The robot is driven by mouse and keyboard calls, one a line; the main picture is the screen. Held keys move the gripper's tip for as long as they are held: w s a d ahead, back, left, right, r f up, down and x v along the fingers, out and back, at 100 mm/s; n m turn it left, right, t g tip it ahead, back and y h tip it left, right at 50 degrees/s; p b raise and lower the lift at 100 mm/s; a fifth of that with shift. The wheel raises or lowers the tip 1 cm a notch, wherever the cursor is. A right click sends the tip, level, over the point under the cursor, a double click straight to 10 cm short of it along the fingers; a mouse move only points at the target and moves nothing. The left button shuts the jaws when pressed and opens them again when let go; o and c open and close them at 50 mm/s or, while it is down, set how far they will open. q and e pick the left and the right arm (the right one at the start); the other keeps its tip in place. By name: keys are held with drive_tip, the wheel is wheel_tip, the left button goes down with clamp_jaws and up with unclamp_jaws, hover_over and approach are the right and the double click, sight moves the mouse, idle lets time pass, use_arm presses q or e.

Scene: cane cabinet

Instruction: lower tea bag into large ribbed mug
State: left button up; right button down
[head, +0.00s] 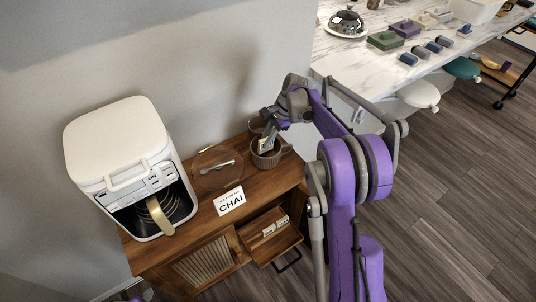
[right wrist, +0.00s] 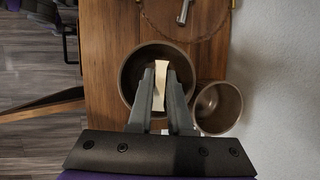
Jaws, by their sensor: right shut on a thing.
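The large ribbed mug (head: 266,160) is grey-brown and stands upright on the wooden cabinet top. In the right wrist view its round mouth (right wrist: 128,72) lies under my fingers. My right gripper (head: 265,138) points down over this mug and is shut on a pale tea bag (head: 263,145). The tea bag (right wrist: 160,88) shows between the two fingers (right wrist: 161,72) in the right wrist view, over the mug's opening. I cannot tell how far below the rim it hangs. My left gripper is out of view.
A smaller mug (right wrist: 218,108) stands close beside the large one, near the wall. A round tray (head: 208,181) with a metal utensil, a CHAI card (head: 229,201) and a white coffee machine (head: 115,145) share the cabinet top. A drawer (head: 275,245) stands open below.

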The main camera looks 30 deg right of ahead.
drive_tip(key=shift+f+b, duration=1.55)
drive_tip(key=shift+f, duration=0.95)
idle(1.1)
drive_tip(key=c, duration=0.8)
unclamp_jaws()
drive_tip(key=shift+o, duration=0.2)
